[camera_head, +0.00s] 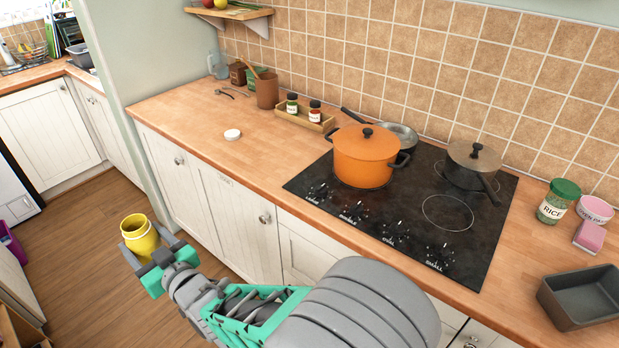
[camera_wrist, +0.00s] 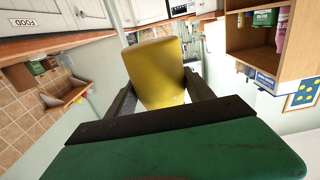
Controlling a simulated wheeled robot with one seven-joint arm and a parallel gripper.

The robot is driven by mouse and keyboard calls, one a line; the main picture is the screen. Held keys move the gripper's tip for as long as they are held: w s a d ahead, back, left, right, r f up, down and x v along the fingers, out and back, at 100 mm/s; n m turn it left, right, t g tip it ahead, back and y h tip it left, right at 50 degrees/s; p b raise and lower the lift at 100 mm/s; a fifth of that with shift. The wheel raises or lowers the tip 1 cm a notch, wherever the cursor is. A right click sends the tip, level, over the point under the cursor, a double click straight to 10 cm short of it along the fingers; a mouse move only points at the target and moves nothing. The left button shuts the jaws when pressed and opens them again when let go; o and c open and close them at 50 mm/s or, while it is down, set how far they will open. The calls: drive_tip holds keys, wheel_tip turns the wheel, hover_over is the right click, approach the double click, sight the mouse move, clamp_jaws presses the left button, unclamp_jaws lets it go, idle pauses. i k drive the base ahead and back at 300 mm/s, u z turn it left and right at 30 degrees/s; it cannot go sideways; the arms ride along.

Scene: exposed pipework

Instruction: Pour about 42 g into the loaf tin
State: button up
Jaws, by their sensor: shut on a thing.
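My gripper (camera_head: 157,257) is shut on a yellow cup-like container (camera_head: 141,238) and holds it in the air in front of the cupboards, left of the stove. The container looks roughly upright in the head view, with its open rim facing up; its contents cannot be made out. In the wrist view the yellow container (camera_wrist: 157,72) sits between the two dark fingers. The dark grey loaf tin (camera_head: 562,305) stands on the counter at the far right, right of the stove. It is well apart from my gripper and looks empty.
An orange pot (camera_head: 362,158) and a dark saucepan (camera_head: 470,165) stand on the black hob (camera_head: 330,205). A white lid (camera_head: 232,134) lies on the clear left counter (camera_head: 185,120).

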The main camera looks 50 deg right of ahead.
sight(588, 297)
drive_tip(key=k, duration=2.2)
drive_tip(key=u, duration=0.35)
